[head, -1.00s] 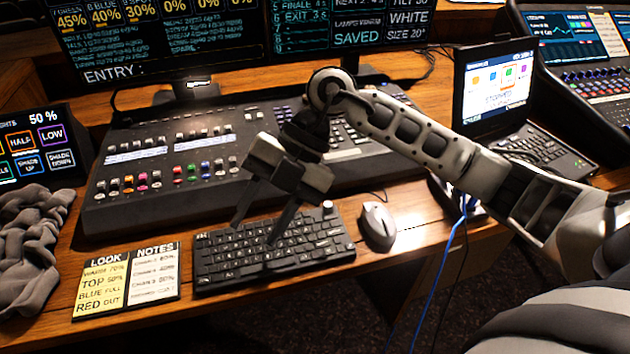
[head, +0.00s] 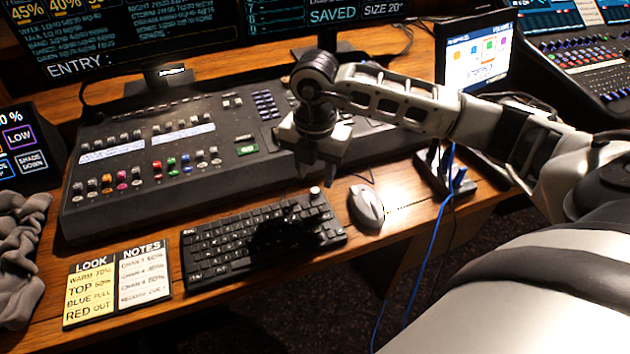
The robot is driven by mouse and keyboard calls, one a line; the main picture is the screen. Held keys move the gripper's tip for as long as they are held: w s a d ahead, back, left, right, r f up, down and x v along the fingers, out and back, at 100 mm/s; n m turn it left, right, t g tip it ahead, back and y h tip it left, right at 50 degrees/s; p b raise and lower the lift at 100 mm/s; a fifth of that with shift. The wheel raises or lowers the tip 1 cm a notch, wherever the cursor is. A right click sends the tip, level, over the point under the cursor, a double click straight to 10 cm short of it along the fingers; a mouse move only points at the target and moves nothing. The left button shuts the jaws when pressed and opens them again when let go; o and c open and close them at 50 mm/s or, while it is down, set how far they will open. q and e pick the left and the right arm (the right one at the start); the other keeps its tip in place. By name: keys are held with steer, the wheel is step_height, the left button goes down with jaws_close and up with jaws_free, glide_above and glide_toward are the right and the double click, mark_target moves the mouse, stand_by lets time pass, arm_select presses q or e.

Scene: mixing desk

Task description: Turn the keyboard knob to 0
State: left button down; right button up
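The black keyboard (head: 225,245) lies on the wooden desk, with its small pale knob (head: 315,191) at the far right corner. My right gripper (head: 317,176) points down just behind and above the knob in the picture. Its dark fingers look short from this angle and seem apart, with nothing seen between them. I cannot tell whether a fingertip touches the knob. Any mark on the knob is too small to read. My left gripper is out of view.
A grey mouse (head: 367,207) lies just right of the keyboard. The lighting console (head: 120,205) stands behind it, and note cards (head: 117,285) lie at its left. A blue cable (head: 430,245) hangs over the front edge.

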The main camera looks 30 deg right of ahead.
mark_target(315, 190)
step_height(315, 190, down, 4)
steer(key=shift+f, duration=0.1)
jaws_close()
stand_by(0.5)
